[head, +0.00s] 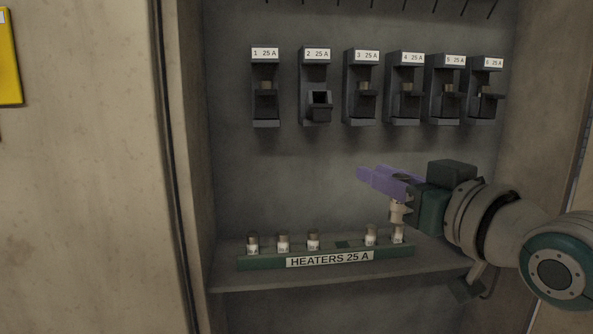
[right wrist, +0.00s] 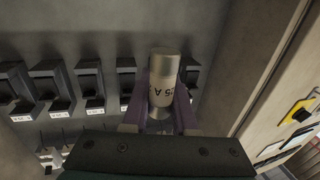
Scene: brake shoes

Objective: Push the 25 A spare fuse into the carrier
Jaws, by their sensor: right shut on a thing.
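My right gripper (head: 385,180), with purple fingers, is shut on a 25 A fuse (head: 397,211), a white-labelled cylinder with metal caps. The carrier (head: 319,108) of holder 2 sticks out and shows a dark, empty-looking opening. My left gripper is not in view.
The green rack (head: 262,262) marked "HEATERS 25 A" stands on the shelf with several upright fuses and one empty place (head: 343,244). Holders 1 (head: 265,90) and 3 (head: 361,90) flank holder 2. Cabinet side walls bound the space; the back panel between rack and holders is clear.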

